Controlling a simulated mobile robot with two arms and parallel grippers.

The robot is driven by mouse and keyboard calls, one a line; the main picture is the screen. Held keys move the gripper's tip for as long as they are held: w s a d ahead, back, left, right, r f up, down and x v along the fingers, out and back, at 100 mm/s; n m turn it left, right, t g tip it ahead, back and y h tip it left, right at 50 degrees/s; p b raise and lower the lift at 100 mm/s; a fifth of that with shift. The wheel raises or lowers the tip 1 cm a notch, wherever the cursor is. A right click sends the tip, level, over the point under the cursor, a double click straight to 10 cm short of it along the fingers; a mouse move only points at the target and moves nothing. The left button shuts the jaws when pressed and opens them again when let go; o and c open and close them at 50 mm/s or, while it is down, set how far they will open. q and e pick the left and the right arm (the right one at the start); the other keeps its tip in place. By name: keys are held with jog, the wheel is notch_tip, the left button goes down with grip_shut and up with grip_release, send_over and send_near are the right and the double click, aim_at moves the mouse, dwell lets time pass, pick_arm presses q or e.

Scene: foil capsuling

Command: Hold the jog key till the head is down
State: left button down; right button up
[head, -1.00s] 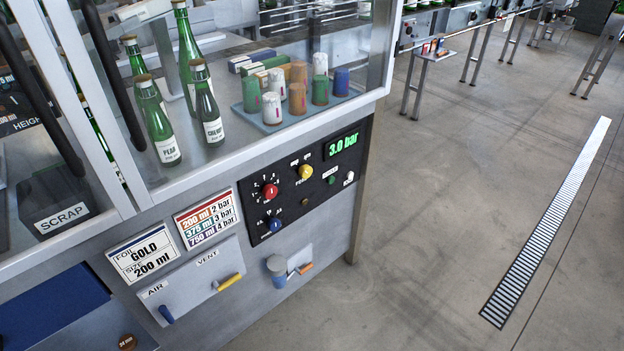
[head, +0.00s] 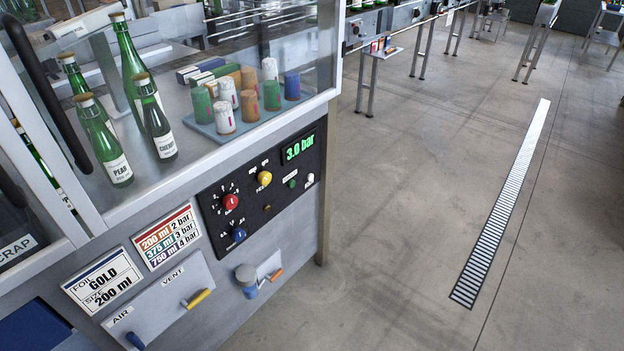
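The control panel (head: 250,222) is a black plate on the front of the grey machine. It carries a red knob (head: 231,202), a yellow knob (head: 264,178), a blue knob (head: 238,234), a green button (head: 292,183), a white switch or key (head: 310,179) and a green display (head: 299,147) reading 3.0 bar. I cannot tell which control is the jog key. The machine's head is not in view. Neither of my grippers is in view.
Behind the glass stand green bottles (head: 115,165) and a tray (head: 215,137) of coloured capsules. Below are a FOIL GOLD 200 ml card (head: 103,280), a pressure card (head: 166,236), and AIR and VENT handles (head: 199,298). Open floor (head: 400,220) with a drain grate (head: 500,210) lies right.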

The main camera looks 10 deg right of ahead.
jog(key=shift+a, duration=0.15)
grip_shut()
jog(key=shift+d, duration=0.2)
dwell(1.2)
